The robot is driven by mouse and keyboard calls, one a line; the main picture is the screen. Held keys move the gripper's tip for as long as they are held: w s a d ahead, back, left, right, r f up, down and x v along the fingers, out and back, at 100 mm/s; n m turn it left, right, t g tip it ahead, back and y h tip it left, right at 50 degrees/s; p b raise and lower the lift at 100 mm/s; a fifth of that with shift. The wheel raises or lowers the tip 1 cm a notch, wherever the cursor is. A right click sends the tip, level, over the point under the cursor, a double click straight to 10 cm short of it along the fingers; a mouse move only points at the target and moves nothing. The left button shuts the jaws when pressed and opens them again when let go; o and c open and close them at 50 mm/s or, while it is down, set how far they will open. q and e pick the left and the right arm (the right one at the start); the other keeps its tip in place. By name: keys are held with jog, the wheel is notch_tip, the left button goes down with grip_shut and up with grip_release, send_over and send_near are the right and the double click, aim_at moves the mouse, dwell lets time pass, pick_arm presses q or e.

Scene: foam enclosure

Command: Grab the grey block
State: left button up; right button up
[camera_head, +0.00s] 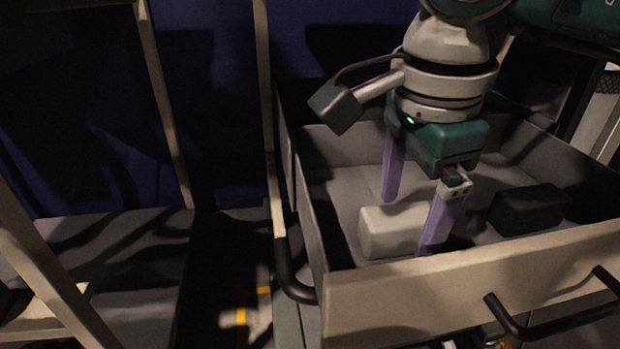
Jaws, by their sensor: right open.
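A pale grey block (385,232) lies on the floor of an open drawer-like box. A dark, near-black block (530,209) lies to its right in the same box. My right gripper (410,225) reaches down into the box from above, with its two purple fingers spread and nothing held between them. The left finger is behind the pale block, and the right finger passes in front of its right end, hiding part of it. I cannot tell whether either finger touches the block. My left gripper is not in view.
The box has a pale front wall (450,282) with dark handles, and dark side walls rise around the blocks. Pale upright posts (268,120) stand left of the box. A grey surface (110,240) lies further left, beyond a dark gap. Some box floor behind the blocks is clear.

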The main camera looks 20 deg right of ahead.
jog(key=shift+f, duration=0.25)
dwell(0.5)
grip_shut()
dwell(0.8)
